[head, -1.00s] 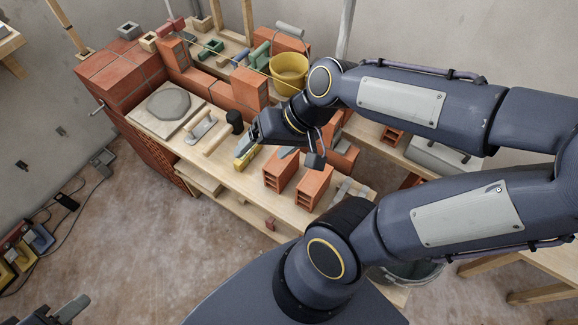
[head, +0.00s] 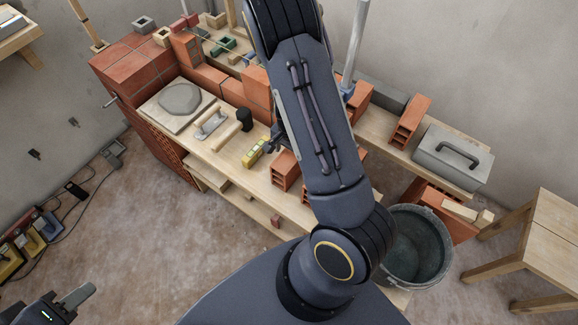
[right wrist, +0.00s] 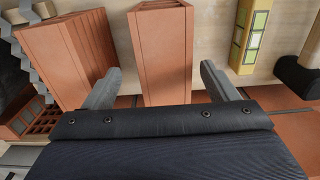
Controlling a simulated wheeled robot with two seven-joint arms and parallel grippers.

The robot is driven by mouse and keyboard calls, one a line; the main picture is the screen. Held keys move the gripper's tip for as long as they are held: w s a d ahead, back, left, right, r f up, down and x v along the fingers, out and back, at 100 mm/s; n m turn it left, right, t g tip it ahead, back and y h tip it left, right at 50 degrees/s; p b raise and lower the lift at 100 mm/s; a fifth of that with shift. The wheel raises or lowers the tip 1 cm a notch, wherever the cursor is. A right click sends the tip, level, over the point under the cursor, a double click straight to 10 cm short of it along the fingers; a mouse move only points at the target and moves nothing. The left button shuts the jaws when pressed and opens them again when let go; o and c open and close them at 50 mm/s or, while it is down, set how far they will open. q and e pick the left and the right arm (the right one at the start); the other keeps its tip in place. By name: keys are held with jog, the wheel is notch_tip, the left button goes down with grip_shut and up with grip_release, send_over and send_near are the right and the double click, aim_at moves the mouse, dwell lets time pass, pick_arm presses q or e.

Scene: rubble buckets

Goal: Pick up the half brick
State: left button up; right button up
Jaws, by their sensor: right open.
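Two red hollow bricks stand on the workbench. One brick (head: 285,170) shows left of my right arm in the head view; the other is mostly hidden behind the arm. In the right wrist view, one brick (right wrist: 163,50) lies ahead between my right fingers, and another (right wrist: 70,50) is to the left. I cannot tell which is the half brick. My right gripper (right wrist: 160,70) is open and empty, its fingers on either side of the middle brick's near end. My left gripper (head: 65,303) is at the lower left of the head view, far from the bench; its jaws are unclear.
A yellow level (head: 254,152), a mallet (head: 243,120) and a trowel (head: 210,123) lie left of the bricks on the bench. A low brick wall runs behind them. A dark bucket (head: 415,245) stands on the right, near a grey case (head: 452,158).

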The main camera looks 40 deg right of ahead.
jog(key=f, duration=0.5)
jog(key=shift+w+a+f, duration=0.15)
jog(key=shift+w+f, duration=0.1)
jog(key=shift+f, duration=0.1)
jog(key=c, duration=1.5)
